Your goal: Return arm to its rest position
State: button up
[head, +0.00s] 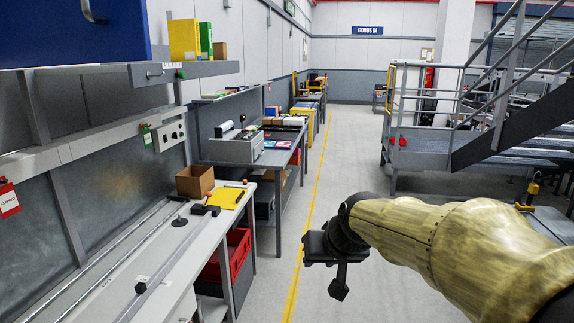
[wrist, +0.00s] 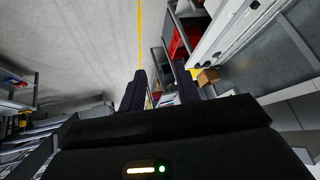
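My arm (head: 430,235), in a worn yellowish cover, reaches in from the right of the head view over the open grey floor. My gripper (head: 338,288) hangs at its end, right of the yellow floor line and clear of the workbench. In the wrist view, the two dark fingers of my gripper (wrist: 160,78) stand apart with nothing held between them. From the head view alone, the finger gap is hard to make out.
A workbench (head: 172,268) at left holds a cardboard box (head: 195,181), a yellow item (head: 227,198) and tools. A red crate (head: 236,255) sits below. Further benches line the left wall. Metal stairs with railings (head: 490,130) stand at right. The middle aisle floor (head: 345,150) is clear.

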jog(key=s+d+f+g+h, duration=0.1)
jog(key=s+d+f, duration=0.1)
jog(key=s+f, duration=0.3)
jog(key=s+d+f+g, duration=0.1)
jog(key=s+d+f, duration=0.2)
jog(key=s+f, duration=0.2)
jog(key=s+d+f+m+g+h, duration=0.1)
jog(key=s+d+f+g, duration=0.1)
jog(key=f, duration=0.6)
jog(key=s+d, duration=0.1)
jog(key=s, duration=0.1)
jog(key=shift+s+d+h, duration=0.2)
jog(key=shift+s+h, duration=0.1)
jog(key=shift+s, duration=0.1)
jog(key=shift+w+a+f, duration=0.1)
jog(key=shift+w, duration=0.05)
